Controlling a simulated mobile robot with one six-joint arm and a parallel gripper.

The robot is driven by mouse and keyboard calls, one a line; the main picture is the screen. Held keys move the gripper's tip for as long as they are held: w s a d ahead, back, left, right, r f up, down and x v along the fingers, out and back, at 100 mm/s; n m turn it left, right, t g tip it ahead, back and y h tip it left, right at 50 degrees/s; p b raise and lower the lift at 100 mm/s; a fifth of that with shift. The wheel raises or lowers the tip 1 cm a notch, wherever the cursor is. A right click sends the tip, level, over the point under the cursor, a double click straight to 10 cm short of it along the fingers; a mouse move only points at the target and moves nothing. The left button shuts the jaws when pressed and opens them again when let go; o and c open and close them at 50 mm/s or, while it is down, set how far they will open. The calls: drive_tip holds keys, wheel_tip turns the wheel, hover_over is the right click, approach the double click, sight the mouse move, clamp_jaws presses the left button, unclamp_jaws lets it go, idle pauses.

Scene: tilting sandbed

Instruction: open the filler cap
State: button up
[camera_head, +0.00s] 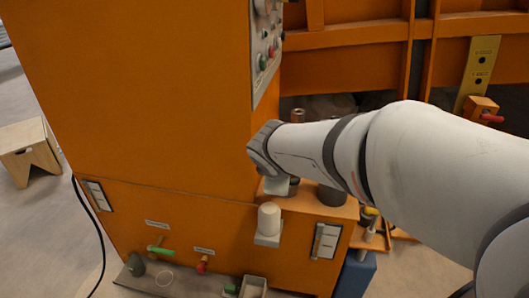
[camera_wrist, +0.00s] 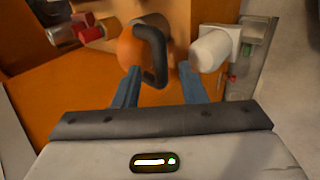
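My gripper (camera_wrist: 160,68) shows in the wrist view with its two blue-grey fingers apart. A dark looped handle (camera_wrist: 161,55) in front of an orange rounded part (camera_wrist: 130,45) lies ahead, between and beyond the fingertips; I cannot tell whether they touch. A white cylinder (camera_wrist: 212,50) on a pale square plate is just right of the right finger. In the head view this cylinder (camera_head: 269,218) stands out from the orange cabinet's front. No readable label shows which part is the filler cap. In the head view my arm hides the looped handle and my fingertips.
The orange cabinet (camera_head: 140,90) fills the left and middle. Below are a green-handled valve (camera_head: 160,250), a red knob (camera_head: 202,266) and a small open bin (camera_head: 253,287). A control panel (camera_head: 265,45) is above. A wooden stool (camera_head: 30,150) stands on open floor at left.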

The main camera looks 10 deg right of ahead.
drive_tip(key=p+v, duration=0.1)
drive_tip(key=v, duration=0.4)
drive_tip(key=shift+r, duration=0.1)
drive_tip(key=s+d+r+m+g+y+p, duration=0.1)
drive_tip(key=s+r+m+g+p, duration=0.1)
drive_tip(key=s+r+m+p, duration=0.4)
drive_tip(key=s+d+r+m+g+y+p, duration=0.1)
drive_tip(key=s+r+m+p, duration=0.5)
drive_tip(key=r+p, duration=0.8)
drive_tip(key=m+g+p, duration=0.1)
drive_tip(key=p, duration=0.6)
drive_tip(key=shift+s+r+m+y, duration=0.3)
drive_tip(key=shift+s+r+y, duration=0.05)
drive_tip(key=shift+s+y, duration=0.05)
idle(0.4)
